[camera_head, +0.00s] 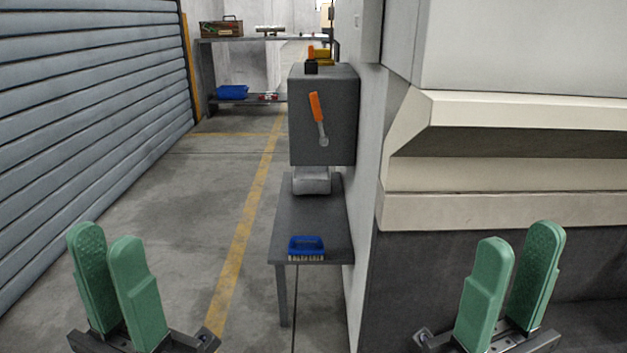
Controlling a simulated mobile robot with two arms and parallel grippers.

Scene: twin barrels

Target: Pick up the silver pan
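I see no thing that is clearly a silver pan. A small silver-grey object (312,181) sits at the back of the narrow dark table (309,218), under a dark grey box; I cannot tell what it is. My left gripper (106,242) is at the lower left, its two green fingers apart with nothing between them. My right gripper (519,242) is at the lower right, also open and empty. Both are in the foreground, away from the table.
A blue brush (306,247) lies at the table's front. The grey box (322,135) carries an orange-handled lever (317,110). A far workbench (250,40) holds a toolbox (221,28) and a blue bin (232,92). A shutter (90,100) stands left; the floor between is clear.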

